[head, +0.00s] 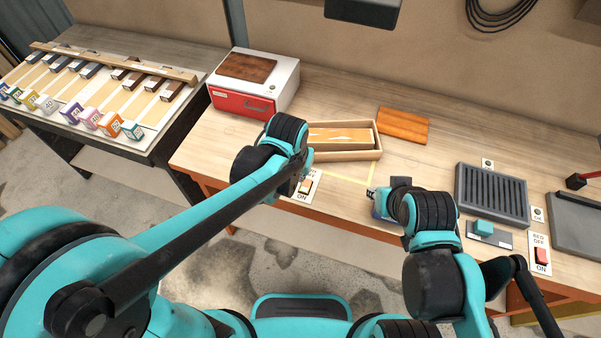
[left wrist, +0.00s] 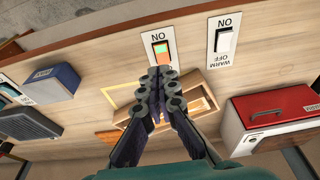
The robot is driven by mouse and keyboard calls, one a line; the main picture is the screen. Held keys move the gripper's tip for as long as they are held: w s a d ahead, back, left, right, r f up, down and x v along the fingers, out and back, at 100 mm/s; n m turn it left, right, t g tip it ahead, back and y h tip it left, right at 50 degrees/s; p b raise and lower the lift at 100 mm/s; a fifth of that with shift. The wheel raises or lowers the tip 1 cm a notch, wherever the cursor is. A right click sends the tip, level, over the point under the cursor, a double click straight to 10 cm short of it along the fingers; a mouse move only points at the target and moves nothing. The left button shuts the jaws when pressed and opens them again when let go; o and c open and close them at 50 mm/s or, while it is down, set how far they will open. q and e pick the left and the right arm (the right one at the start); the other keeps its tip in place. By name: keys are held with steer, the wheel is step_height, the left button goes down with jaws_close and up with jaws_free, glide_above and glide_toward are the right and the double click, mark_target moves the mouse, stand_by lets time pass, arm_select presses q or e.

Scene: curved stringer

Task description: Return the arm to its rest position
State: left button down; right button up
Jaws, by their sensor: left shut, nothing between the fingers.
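My left arm reaches in from the left in the head view, and its black wrist covers most of the left gripper, whose tip area shows by a switch on the bench's front edge. In the left wrist view my left gripper (left wrist: 158,80) is shut and empty, its fingertips together. They appear just below an orange-lit switch (left wrist: 161,48); I cannot tell if they touch it. The same switch shows beside the wrist in the head view (head: 306,187). My right arm is folded at the right of the head view; its gripper cannot be made out.
A wooden tray (head: 376,154) holding a long block stands behind the left wrist. A red-fronted white box (head: 286,84), an orange-brown board (head: 403,125) and a slotted dark grey plate (head: 492,193) share the bench. A white switch (left wrist: 227,39) lies near the orange one. Some bench surface is clear.

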arm_select(q)
steer(key=shift+a, duration=0.1)
stand_by(0.5)
steer(key=s+a+r+n+t+b, duration=0.1)
steer(key=s+a, duration=0.3)
steer(key=a, duration=0.4)
steer(key=s+a+n+t+b, duration=0.2)
steer(key=s+a+t+b, duration=0.1)
steer(key=a, duration=0.5)
steer(key=shift+s+r+n+t+y+b, duration=0.3)
steer(key=shift+s+r+y+b, duration=0.1)
steer(key=shift+s+b, duration=0.55)
